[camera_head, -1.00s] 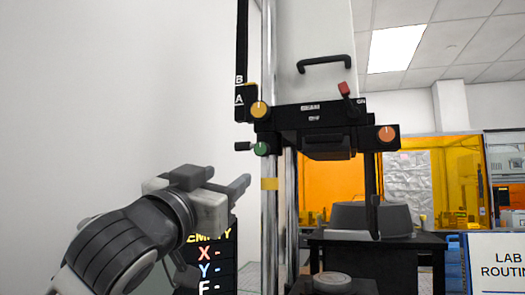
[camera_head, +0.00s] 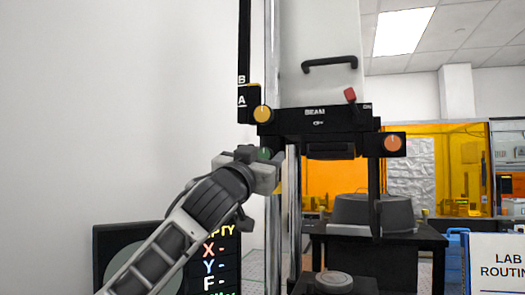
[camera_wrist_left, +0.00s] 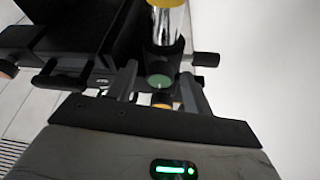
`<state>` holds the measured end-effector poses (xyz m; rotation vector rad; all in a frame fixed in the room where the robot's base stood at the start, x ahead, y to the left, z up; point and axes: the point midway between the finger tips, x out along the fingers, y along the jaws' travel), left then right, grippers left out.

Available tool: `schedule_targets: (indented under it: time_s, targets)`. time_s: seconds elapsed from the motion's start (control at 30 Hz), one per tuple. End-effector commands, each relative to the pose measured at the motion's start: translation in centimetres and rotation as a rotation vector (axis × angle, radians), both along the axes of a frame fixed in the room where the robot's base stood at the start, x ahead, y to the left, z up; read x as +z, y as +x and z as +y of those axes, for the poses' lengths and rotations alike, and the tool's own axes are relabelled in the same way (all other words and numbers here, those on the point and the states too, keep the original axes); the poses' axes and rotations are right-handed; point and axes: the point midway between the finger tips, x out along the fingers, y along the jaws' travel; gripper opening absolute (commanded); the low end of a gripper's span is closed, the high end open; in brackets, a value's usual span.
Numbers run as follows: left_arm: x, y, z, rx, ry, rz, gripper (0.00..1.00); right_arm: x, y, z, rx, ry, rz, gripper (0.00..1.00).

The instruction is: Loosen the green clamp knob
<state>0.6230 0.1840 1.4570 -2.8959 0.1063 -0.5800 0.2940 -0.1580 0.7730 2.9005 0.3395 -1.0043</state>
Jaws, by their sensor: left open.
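The green clamp knob (camera_head: 264,154) is on the chrome column just below the yellow knob, partly hidden behind my left gripper (camera_head: 266,167). In the left wrist view the green knob (camera_wrist_left: 160,81) shows as a round green face between the two fingers. My left gripper is open, with one finger on each side of the knob. I cannot tell whether either finger touches it. My right gripper is not in view.
A yellow knob (camera_head: 263,113) sits above the green one, and an orange knob (camera_head: 393,143) is on the right of the black carriage (camera_head: 315,122). A red lever (camera_head: 350,95) stands on the carriage. The dark screen (camera_head: 222,262) is behind my left arm. White wall is clear at left.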

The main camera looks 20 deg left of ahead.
Motion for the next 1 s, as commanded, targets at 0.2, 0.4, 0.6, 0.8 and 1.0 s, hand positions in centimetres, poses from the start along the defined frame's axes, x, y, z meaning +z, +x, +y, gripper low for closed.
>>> schedule_targets:
  time_s: [0.2,0.4,0.6,0.8,1.0]
  targets:
    - [0.09,0.19,-0.07,-0.001,0.0,-0.001,0.5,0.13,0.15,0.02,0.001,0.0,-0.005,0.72]
    - [0.09,0.17,-0.04,-0.001,0.0,-0.001,0.2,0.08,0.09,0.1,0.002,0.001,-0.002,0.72]
    - [0.07,0.16,-0.03,-0.001,0.001,-0.001,0.06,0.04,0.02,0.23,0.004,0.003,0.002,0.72]
    - [0.08,0.17,0.04,0.0,0.032,-0.001,0.06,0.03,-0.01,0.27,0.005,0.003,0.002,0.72]
    - [0.11,0.17,0.16,0.001,0.133,-0.005,0.06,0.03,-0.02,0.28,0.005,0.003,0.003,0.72]
